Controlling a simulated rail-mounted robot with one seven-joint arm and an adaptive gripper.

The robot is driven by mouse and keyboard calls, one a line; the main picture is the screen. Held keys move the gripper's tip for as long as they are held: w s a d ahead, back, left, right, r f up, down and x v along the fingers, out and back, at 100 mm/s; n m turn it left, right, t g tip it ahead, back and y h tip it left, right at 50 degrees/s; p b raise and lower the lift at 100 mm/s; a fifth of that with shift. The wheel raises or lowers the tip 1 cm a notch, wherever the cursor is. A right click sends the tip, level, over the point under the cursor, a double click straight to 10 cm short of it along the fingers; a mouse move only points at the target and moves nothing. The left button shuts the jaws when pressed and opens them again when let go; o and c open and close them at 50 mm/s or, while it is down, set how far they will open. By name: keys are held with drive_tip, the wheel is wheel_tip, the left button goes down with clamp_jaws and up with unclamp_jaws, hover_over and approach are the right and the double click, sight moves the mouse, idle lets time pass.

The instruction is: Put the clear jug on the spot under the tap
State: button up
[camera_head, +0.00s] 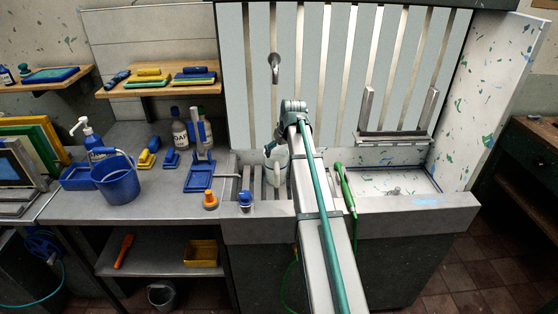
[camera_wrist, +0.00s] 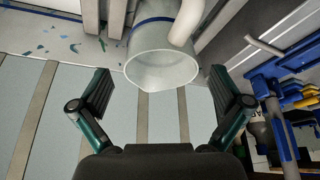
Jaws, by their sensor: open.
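The clear jug (camera_head: 279,163) stands on the slatted part of the counter, partly hidden behind my arm. In the wrist view the jug (camera_wrist: 163,65) shows its round rim, a small spout, a blue band and a pale handle. My gripper (camera_wrist: 163,88) is open and empty, with one finger on each side of the jug's rim in that picture. I see no contact. In the head view my gripper (camera_head: 294,112) is above the jug. The tap (camera_head: 274,66) sticks out from the striped panel, higher up in the picture. The spot under the tap cannot be made out.
A green spray hose (camera_head: 346,188) lies right of my arm, beside the sink basin (camera_head: 395,181). A metal rack (camera_head: 398,135) hangs at right.

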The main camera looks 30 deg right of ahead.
drive_tip(key=shift+b+v, duration=0.3)
drive_tip(key=shift+v, duration=2)
